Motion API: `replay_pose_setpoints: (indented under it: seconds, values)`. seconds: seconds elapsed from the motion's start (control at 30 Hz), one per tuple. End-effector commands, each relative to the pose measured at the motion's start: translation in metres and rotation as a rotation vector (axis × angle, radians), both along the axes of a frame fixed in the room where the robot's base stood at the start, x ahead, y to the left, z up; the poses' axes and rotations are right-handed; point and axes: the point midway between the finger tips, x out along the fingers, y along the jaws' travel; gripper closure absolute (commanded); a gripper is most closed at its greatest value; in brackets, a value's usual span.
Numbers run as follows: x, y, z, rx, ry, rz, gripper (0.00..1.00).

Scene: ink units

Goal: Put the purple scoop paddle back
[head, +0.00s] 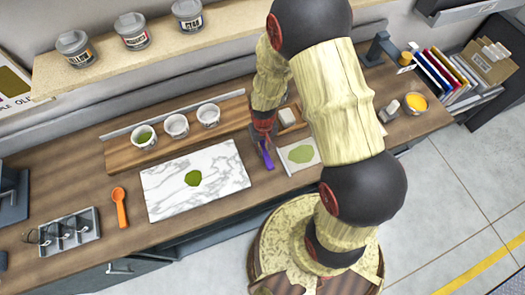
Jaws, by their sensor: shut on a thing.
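The purple scoop paddle (267,158) is a narrow purple strip between the white marble slab and a pale card with a green patch. My gripper (262,132) is at its upper end and is shut on it. The fingertips are small and partly hidden by the red wrist part. I cannot tell whether the paddle touches the counter. A grey tray with small compartments (67,231) stands at the left end of the counter, with dark slender tools in it.
The marble slab (215,192) bears a green blob (193,178). An orange scoop (119,203) lies left of it. Several white cups, including one with green contents (145,136), stand on a wooden board behind. My arm covers the counter's right middle. The pale card (299,154) lies right of the paddle.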

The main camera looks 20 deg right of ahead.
Motion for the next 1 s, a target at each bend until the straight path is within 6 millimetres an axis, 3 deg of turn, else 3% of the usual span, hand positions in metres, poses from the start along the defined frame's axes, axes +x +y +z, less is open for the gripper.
replay_pose_setpoints:
  seconds: [0.17, 0.37, 0.67, 0.7, 1.0]
  values:
    - [0.006, 0.002, -0.009, 0.0, 0.002, 0.001, 1.0]
    - [0.005, 0.002, -0.035, 0.0, 0.002, 0.0, 1.0]
    - [0.006, 0.002, -0.039, 0.0, -0.001, 0.0, 1.0]
    - [0.006, 0.002, -0.039, 0.0, 0.0, 0.0, 0.81]
    - [0.006, 0.002, -0.038, 0.0, 0.0, 0.0, 0.64]
